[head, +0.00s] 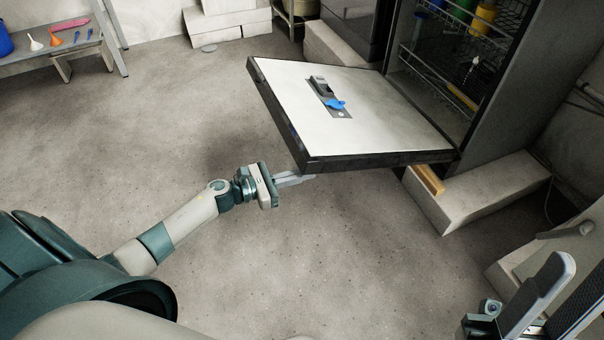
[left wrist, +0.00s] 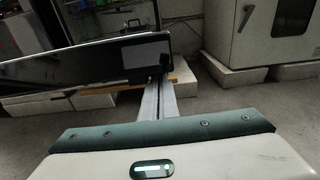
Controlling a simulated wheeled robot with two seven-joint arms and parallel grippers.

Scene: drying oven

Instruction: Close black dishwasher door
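The black dishwasher door (head: 370,161) is folded down, its pale inner face up and tilted, with a grey dispenser and a blue flap on it. It is hinged to the dark dishwasher body (head: 520,100), whose inside shows. My left gripper (head: 300,179) is at the door's near left corner, fingertips at or just under its lower edge; contact cannot be told. In the left wrist view the two fingers (left wrist: 157,100) lie side by side, shut with nothing between them, below the door's dark edge (left wrist: 100,62). My right gripper (head: 540,295) is partly in view at the lower right, away from the door.
The dishwasher stands on pale blocks (head: 480,190); its racks (head: 455,60) hold coloured cups. A bench (head: 60,55) with small items stands at the far left. A white cabinet (left wrist: 262,35) shows in the left wrist view. The concrete floor before the door is clear.

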